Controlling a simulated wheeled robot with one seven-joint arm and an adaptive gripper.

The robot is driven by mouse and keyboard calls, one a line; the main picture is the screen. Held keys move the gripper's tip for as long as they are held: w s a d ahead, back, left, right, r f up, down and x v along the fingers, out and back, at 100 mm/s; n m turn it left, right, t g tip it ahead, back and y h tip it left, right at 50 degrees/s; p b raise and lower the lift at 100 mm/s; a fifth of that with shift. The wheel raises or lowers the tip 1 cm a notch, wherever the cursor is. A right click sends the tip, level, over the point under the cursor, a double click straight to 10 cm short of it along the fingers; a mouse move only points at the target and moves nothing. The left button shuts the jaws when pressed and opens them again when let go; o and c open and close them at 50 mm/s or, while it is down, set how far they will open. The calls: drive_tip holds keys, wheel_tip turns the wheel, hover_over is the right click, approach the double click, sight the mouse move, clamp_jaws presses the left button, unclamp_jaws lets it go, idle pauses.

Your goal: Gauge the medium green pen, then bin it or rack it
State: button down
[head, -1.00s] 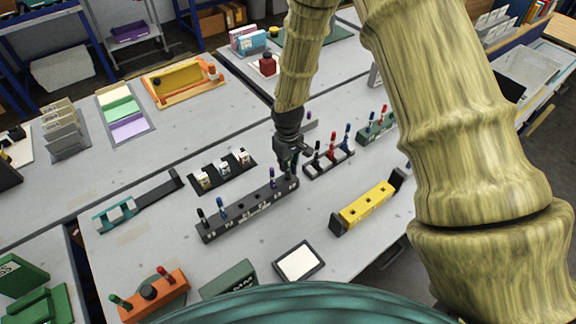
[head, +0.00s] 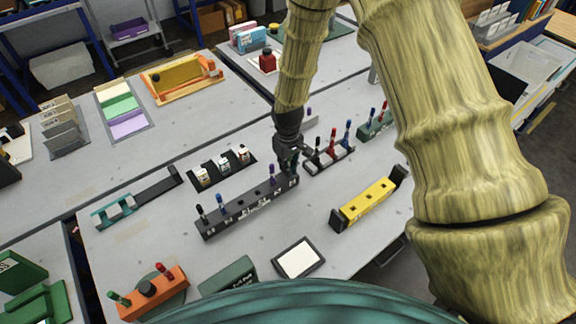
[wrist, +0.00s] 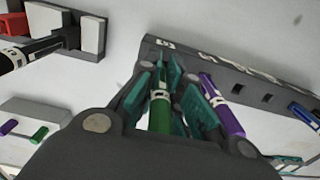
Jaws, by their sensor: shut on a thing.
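My gripper (wrist: 165,95) is shut on a green pen (wrist: 160,108), which stands upright between the teal fingers in the wrist view. In the head view my gripper (head: 292,158) is at the right end of the long dark pen rack (head: 240,212). The fingers mostly hide the pen there. I cannot tell whether its tip is still in the rack's slot. A purple pen (wrist: 222,105) stands in the rack just beside the fingers; black (head: 201,212) and blue pens (head: 221,201) stand at its left end.
A small rack (head: 328,162) with black, red and blue pens is close right of my gripper. A yellow block with holes (head: 368,203) stands front right. An orange holder (head: 152,296) with pens is front left. Bare table lies between.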

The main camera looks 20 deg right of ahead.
drive_tip(key=shift+f+b, duration=0.3)
drive_tip(key=shift+f, duration=0.35)
drive_tip(key=c, duration=1.5)
unclamp_jaws()
drive_tip(key=shift+r, duration=0.15)
wheel_tip(320, 180, up, 12)
drive_tip(key=shift+f, duration=0.1)
